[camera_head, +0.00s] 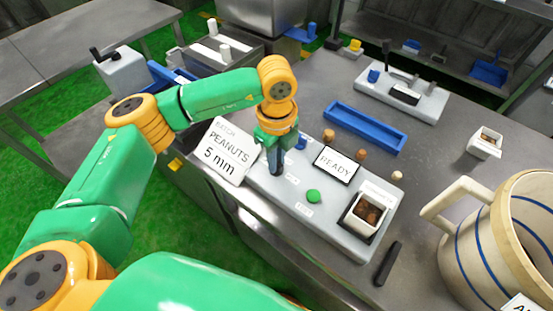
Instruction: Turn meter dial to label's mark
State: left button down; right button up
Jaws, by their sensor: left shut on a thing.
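The meter (345,238) is a long pale grey unit on the bench with a READY screen (336,163), a green button (313,196) and a square cup of brown pieces (368,210). My left gripper (276,172) points down at the meter's left end and is shut on the dial there. The gripper hides most of the dial, so its pointer and marks cannot be read. A bit of blue (300,143) shows just right of the gripper. The white label card (228,150) reads BATCH PEANUTS 5 mm and stands left of the meter. My right gripper is out of view.
A blue tray (364,128) lies behind the meter, with small brown knobs between. A large cream jug with blue bands (478,245) stands at right. A black bar (387,263) lies near the front. A second grey unit (425,103) is at the back.

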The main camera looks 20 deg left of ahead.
pick_arm(q)
jog(key=m+b, duration=0.2)
jog(key=m, duration=0.1)
jog(key=shift+f+b, duration=0.25)
jog(key=shift+b, duration=0.05)
jog(key=m+b, duration=0.2)
jog(key=m, duration=0.3)
jog(key=shift+b, duration=0.4)
jog(key=m+b, duration=0.2)
jog(key=m, duration=0.2)
jog(key=shift+r, duration=0.15)
jog(key=m+b, duration=0.1)
jog(key=m, duration=0.3)
jog(key=shift+r+m, duration=0.1)
jog(key=shift+m, duration=0.4)
jog(key=c, duration=0.8)
grip_release()
jog(key=shift+c, duration=0.2)
jog(key=shift+r, duration=3.55)
